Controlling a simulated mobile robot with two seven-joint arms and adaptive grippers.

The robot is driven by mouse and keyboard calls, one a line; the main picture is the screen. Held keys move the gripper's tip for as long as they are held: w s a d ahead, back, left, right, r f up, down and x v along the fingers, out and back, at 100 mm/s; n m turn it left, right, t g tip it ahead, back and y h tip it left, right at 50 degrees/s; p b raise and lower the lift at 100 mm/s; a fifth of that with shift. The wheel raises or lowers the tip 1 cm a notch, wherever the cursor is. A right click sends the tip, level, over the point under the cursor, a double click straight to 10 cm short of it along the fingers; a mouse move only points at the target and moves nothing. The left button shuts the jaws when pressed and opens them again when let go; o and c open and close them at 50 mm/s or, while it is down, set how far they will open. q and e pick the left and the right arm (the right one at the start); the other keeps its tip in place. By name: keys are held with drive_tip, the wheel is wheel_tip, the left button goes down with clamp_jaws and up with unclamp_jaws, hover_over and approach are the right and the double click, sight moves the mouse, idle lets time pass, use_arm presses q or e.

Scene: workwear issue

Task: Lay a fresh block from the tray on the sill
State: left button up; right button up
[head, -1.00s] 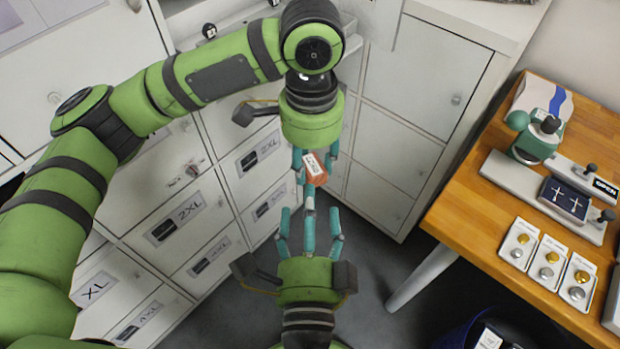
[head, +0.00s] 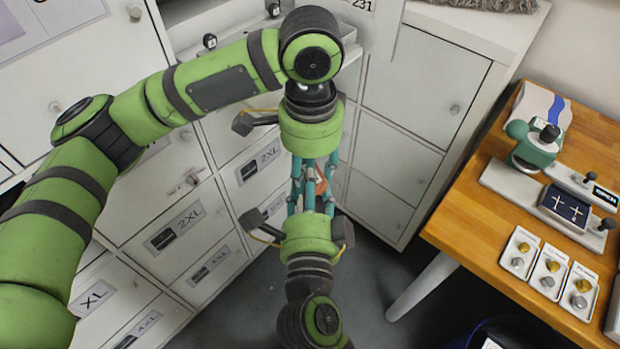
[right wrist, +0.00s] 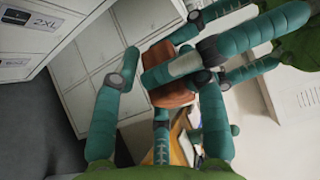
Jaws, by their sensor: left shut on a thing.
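My left gripper (head: 315,178) points down from above and is shut on the block. My right gripper (head: 311,192) comes up from below, its teal fingers spread around the block and overlapping the left fingers in the head view. In the right wrist view its fingers (right wrist: 160,110) stand apart; contact with the block cannot be told. I cannot clearly make out the tray or the sill.
White drawers with size labels (head: 180,228) fill the left. A pale ledge with small dark knobs (head: 210,41) lies behind my left arm. A wooden table (head: 480,215) at right bears a teal press (head: 535,148) and small button trays (head: 550,272). Grey floor lies below.

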use_arm(q)
drive_tip(key=o, duration=1)
drive_tip(key=shift+s+d+f, duration=0.1)
